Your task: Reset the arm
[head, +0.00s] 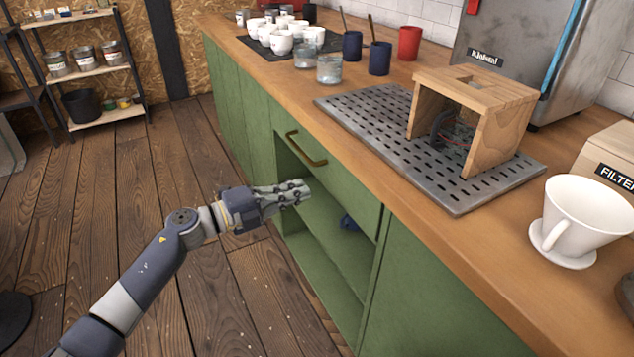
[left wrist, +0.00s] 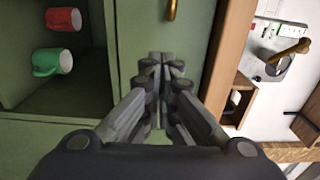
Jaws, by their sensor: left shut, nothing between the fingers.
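My left arm reaches in from the lower left in the head view. My left gripper (head: 298,190) is shut and empty, in front of the green cabinet (head: 250,110), just below the brass handle (head: 307,148) of a drawer. In the left wrist view the fingers (left wrist: 161,65) are together, with the green cabinet front behind them and the brass handle (left wrist: 171,9) above. My right gripper is not in view.
An open compartment (head: 325,240) lies behind the gripper; a red mug (left wrist: 63,19) and green mug (left wrist: 52,62) are inside. The wooden counter (head: 400,190) carries a drip tray (head: 370,125), wooden stand (head: 490,95), white dripper (head: 585,215) and several cups. The floor (head: 90,200) at left is largely clear.

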